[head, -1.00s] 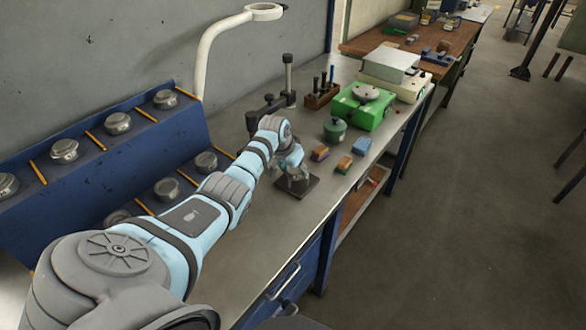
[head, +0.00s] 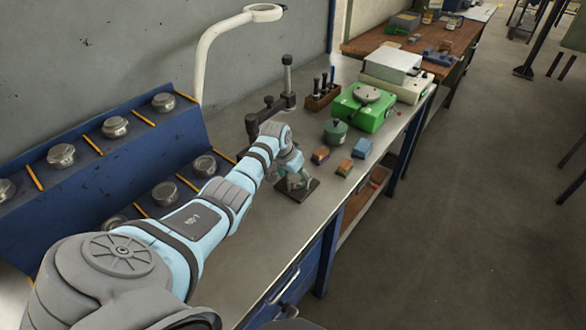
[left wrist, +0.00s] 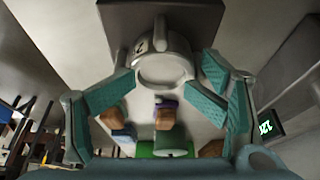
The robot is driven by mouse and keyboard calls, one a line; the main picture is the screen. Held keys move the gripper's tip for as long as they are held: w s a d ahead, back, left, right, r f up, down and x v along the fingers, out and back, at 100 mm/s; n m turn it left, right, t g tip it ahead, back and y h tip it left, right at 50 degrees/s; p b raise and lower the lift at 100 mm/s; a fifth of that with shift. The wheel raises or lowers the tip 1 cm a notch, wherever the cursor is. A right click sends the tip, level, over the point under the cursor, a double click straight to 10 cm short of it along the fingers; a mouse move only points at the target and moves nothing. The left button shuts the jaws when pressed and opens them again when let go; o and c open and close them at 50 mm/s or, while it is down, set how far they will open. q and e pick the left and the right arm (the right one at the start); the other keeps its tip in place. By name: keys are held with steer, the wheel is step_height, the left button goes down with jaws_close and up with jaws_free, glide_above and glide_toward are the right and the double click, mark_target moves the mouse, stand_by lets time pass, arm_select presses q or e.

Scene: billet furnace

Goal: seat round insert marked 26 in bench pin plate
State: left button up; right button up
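The round insert (left wrist: 163,68) is a pale metal piece in the left wrist view, with a dark mark near its rim that I cannot read. It is at the dark square pin plate (left wrist: 200,14); the plate also shows on the bench in the head view (head: 309,190). A light upright pin (left wrist: 159,28) shows beside or through the insert; I cannot tell which. In the head view the left gripper (head: 296,178) is low over the plate. My right gripper is out of view.
A blue stepped rack (head: 145,150) with several round metal pieces stands left. Small blocks (head: 321,155), a blue block (head: 362,147), a green pot (head: 335,131) and a green device (head: 362,108) lie beyond the plate. A black stand (head: 288,85) and white lamp arm (head: 207,55) rise behind.

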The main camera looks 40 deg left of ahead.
mark_target(292, 180)
arm_select(q)
steer(key=p+v, duration=0.3)
steer(key=shift+w+a+r, duration=0.1)
steer(key=shift+w+a, duration=0.1)
steer(key=shift+a, duration=0.05)
steer(key=shift+s+r, duration=0.15)
steer(key=shift+r, duration=0.1)
steer(key=v, duration=0.7)
steer(key=shift+d, duration=0.1)
steer(key=b+x, duration=0.1)
steer(key=x, duration=0.7)
steer(key=shift+f, duration=0.45)
